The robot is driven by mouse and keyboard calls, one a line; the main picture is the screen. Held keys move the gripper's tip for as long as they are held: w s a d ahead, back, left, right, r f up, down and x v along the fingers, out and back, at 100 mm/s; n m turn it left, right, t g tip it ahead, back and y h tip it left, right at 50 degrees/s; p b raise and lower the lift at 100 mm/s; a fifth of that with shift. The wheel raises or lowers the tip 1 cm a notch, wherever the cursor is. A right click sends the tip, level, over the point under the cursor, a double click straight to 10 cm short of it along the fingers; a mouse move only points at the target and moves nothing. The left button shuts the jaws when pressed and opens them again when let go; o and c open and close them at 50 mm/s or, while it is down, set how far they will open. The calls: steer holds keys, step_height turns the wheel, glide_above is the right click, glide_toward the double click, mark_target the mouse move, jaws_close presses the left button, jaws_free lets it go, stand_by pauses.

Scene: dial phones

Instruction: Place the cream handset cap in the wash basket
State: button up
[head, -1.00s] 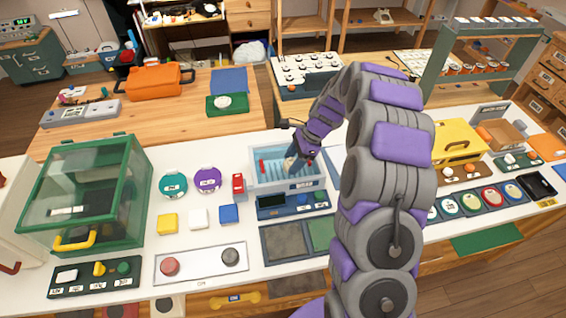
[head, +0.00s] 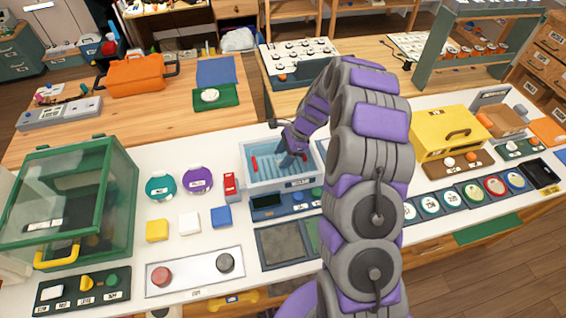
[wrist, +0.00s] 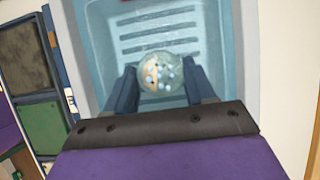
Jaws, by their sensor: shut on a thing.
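The round cream handset cap (wrist: 160,72) is between my two dark fingers in the wrist view, with pale bluish bubble-like spots on its face. My gripper (wrist: 161,84) is shut on it. In the head view my gripper (head: 289,160) reaches down inside the light blue wash basket (head: 247,180), and the cap is hidden there by the fingers. In the wrist view the basket (wrist: 100,50) has slots in its floor, and the cap is over them. I cannot tell whether the cap touches the floor.
A red block-like item (head: 231,186) stands just left of the basket. A dark blue control panel (head: 268,205) lies in front of it. Teal (head: 160,186) and purple (head: 197,180) discs lie further left. A green clear-sided box (head: 75,200) stands at far left.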

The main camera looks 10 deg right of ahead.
mark_target(282, 159)
steer(key=x, duration=0.3)
steer(key=shift+w+d+f+b, duration=0.1)
steer(key=shift+d+b, duration=0.05)
steer(key=shift+b, duration=0.2)
steer(key=o, duration=0.9)
steer(key=shift+d, duration=0.4)
steer(key=shift+o, duration=0.9)
steer(key=shift+a, duration=0.15)
steer(key=shift+a, duration=0.1)
